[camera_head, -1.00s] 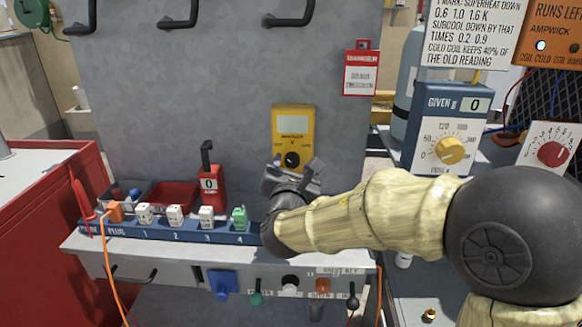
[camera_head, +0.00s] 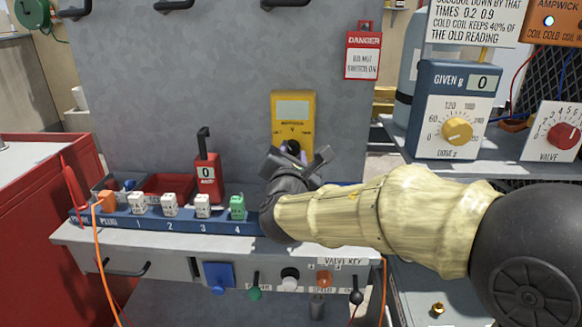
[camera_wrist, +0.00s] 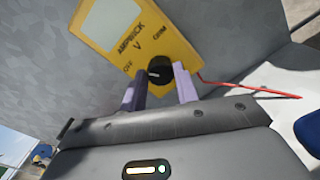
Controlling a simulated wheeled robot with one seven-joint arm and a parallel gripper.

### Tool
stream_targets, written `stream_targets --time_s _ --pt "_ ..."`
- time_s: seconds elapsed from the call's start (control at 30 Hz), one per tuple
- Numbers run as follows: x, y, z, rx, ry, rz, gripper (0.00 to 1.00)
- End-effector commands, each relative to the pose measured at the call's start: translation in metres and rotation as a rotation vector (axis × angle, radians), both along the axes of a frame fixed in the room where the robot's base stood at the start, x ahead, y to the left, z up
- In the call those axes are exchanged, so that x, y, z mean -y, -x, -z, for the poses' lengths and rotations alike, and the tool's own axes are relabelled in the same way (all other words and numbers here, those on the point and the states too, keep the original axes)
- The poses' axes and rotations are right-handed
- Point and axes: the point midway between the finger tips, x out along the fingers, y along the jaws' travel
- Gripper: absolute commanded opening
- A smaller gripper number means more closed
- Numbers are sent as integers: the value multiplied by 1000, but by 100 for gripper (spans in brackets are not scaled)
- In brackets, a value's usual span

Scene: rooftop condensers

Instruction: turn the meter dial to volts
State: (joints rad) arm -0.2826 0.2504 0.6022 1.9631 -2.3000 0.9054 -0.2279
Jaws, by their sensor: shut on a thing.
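The yellow meter (camera_head: 308,108) with a pale blank screen stands against the grey panel. It fills the upper middle of the wrist view (camera_wrist: 185,50), tilted there, with OFF, V and a third label around its black dial (camera_wrist: 160,70). The white mark on the dial seems to point toward the OFF side, away from V. My gripper (camera_head: 294,156) is at the lower part of the meter. In the wrist view its two fingers (camera_wrist: 158,88) are either side of the dial and shut on it. In the head view my gripper hides most of the dial.
A red tester (camera_head: 207,180) and a blue strip of plugs (camera_head: 150,222) stand left of my gripper on the ledge. A red danger tag (camera_head: 362,55) hangs to the right. A blue dose box (camera_head: 455,75) stands further right. A red lead (camera_wrist: 250,88) runs beside the meter.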

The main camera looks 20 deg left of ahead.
Motion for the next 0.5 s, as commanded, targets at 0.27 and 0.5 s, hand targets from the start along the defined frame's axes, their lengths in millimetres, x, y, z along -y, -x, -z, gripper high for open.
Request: stream_targets --time_s 0.27,0.5 --pt "0 1 10 -46 -203 -2 7" --pt "0 1 9 -90 -371 -3 7"
